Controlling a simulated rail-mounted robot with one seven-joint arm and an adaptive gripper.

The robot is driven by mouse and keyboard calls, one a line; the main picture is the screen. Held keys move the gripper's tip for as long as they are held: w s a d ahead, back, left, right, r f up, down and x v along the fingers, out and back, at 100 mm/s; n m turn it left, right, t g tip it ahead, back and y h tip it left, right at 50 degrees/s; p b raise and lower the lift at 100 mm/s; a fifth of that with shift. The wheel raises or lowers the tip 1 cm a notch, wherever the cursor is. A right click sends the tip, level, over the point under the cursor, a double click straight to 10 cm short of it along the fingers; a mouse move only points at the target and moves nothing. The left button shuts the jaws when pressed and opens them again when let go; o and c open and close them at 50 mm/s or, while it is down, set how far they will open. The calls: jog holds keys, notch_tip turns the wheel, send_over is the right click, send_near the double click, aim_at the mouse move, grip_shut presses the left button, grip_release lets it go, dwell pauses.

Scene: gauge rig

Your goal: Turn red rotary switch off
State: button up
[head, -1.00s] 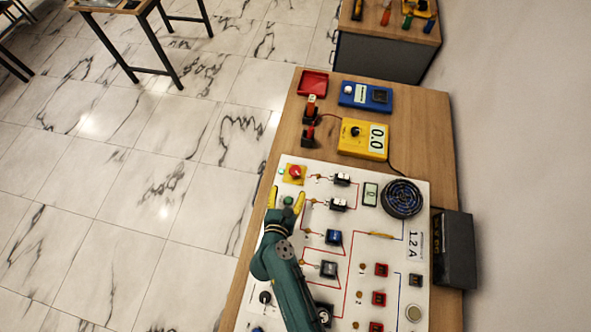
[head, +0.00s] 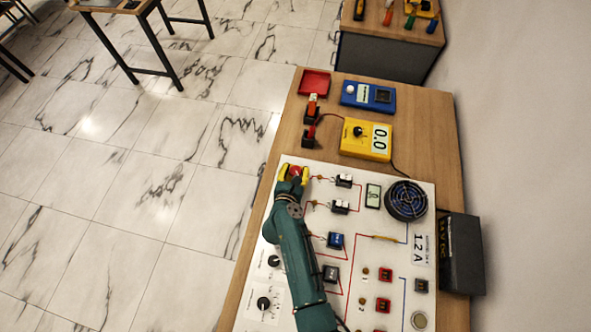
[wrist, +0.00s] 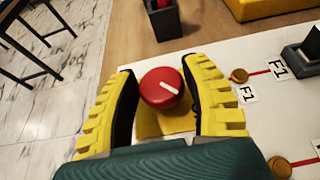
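The red rotary switch (wrist: 161,88) is a round red knob with a white pointer line, on a yellow base plate (wrist: 165,122) at the far left corner of the white panel. In the head view the knob (head: 296,170) is partly covered by my gripper. My gripper (wrist: 160,85) is open, with one yellow finger on each side of the knob. The right finger is close to the knob or touching it; I cannot tell which. The white line points toward the lower right in the wrist view.
The white panel (head: 395,262) carries several switches, a round black fan grille (head: 406,200) and small displays. Beyond it stand a yellow meter (head: 365,139), a blue box (head: 368,96) and a red tray (head: 314,82). Open floor lies to the left.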

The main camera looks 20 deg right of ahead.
jog(key=c, duration=0.7)
